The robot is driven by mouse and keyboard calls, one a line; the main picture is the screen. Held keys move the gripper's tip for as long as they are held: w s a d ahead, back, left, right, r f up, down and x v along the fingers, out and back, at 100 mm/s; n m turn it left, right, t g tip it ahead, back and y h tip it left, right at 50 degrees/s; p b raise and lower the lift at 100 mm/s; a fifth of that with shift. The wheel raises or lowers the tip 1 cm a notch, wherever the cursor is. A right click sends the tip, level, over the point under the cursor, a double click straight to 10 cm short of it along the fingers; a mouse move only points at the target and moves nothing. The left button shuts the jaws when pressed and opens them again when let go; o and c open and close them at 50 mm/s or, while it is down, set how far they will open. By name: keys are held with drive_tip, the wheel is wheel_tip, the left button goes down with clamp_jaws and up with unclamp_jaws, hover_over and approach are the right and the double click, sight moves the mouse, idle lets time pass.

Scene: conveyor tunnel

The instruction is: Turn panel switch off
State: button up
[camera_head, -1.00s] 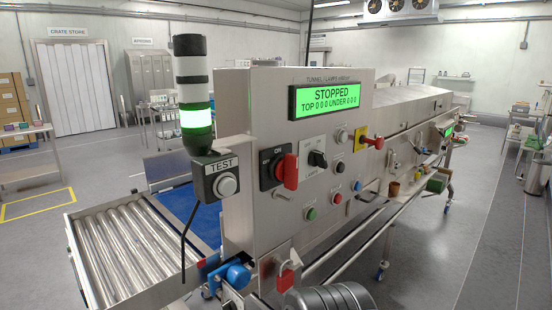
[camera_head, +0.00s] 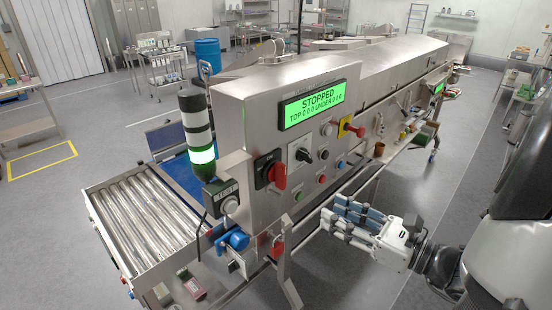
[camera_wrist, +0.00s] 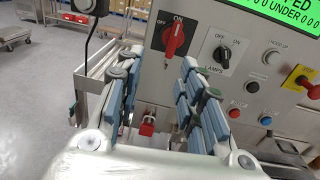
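The control panel (camera_head: 240,125) stands upright on the tunnel's near side. It carries a red rotary handle (camera_head: 279,176) on a black plate, marked ON and OFF; in the wrist view the handle (camera_wrist: 174,40) points up toward ON. To its right is a black knob (camera_wrist: 221,54) with OFF and ON marks and LAMPS below. A red padlock (camera_wrist: 147,126) hangs below the red handle. My gripper (camera_head: 352,212) is in front of the panel, below and right of the switches, apart from them. In the wrist view its blue-padded fingers (camera_wrist: 160,95) are spread and empty.
A green display (camera_head: 313,102) reads STOPPED. A yellow-backed red knob (camera_head: 350,127) and small buttons (camera_head: 298,196) sit around the switches. A signal tower (camera_head: 196,125) and TEST box (camera_head: 222,199) stand left. A rail (camera_head: 345,190) runs along the front; floor there is open.

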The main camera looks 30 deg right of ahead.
drive_tip(key=d+t+h, duration=0.1)
drive_tip(key=d, duration=0.1)
approach(285, 175)
drive_tip(key=shift+m, duration=0.4)
drive_tip(key=x, duration=0.9)
drive_tip(key=shift+w+f+p, duration=0.1)
drive_tip(key=shift+w+p, duration=0.2)
drive_tip(key=shift+w, duration=0.05)
clamp_jaws()
